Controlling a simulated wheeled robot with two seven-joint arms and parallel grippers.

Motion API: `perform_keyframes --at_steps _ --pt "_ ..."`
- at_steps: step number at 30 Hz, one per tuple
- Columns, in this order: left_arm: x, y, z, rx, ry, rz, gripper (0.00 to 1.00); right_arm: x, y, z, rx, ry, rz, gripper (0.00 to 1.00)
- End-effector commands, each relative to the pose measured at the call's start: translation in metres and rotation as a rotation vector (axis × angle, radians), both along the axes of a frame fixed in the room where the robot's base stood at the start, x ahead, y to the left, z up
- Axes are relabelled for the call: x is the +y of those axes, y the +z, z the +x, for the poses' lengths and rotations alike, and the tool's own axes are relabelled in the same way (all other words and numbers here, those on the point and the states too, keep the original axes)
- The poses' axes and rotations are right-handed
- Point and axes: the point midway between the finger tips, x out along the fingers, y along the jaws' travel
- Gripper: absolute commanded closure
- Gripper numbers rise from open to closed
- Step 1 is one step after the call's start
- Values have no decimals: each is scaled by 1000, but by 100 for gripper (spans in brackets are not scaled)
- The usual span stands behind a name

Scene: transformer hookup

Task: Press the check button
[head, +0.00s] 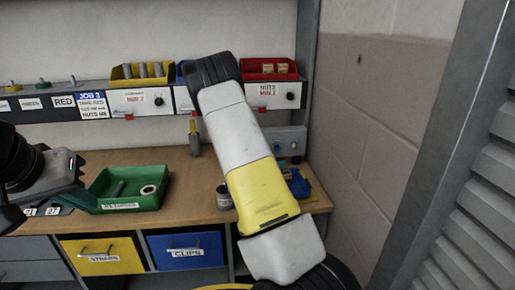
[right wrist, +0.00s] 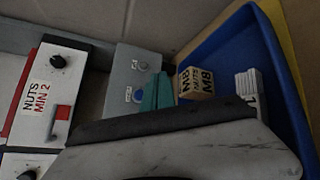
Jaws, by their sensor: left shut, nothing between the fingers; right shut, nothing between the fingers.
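A grey control box (right wrist: 127,78) stands against the wall in the right wrist view. It carries a pale upper element (right wrist: 140,66) and a blue round button (right wrist: 138,96); their labels are too small to read, so I cannot tell which is the check button. The box also shows in the head view (head: 288,140), partly behind my right arm. My right gripper (right wrist: 157,80) has teal fingers, shut and empty, close beside the blue button; contact cannot be told. The arm hides it in the head view. My left gripper (head: 82,202) is shut and empty by the green bin.
A blue tray (right wrist: 283,55) holds an M8 nuts box (right wrist: 196,83) right of my right fingers. A white nuts drawer (right wrist: 45,85) is at left. The green bin (head: 150,203) and a small can (head: 224,197) stand on the wooden bench (head: 185,175).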

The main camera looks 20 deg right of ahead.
Motion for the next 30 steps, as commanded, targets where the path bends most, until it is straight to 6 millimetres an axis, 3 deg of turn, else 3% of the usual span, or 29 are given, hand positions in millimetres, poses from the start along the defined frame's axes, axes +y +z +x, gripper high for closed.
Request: perform_keyframes --at_steps 7,21,30 --pt "0 0 0 0 0 0 100 -2 0 8 0 -2 0 100" --pt "0 0 0 0 0 0 100 -17 0 68 -2 -3 2 100" --pt "0 0 0 0 0 0 100 -21 0 84 1 -3 0 100"
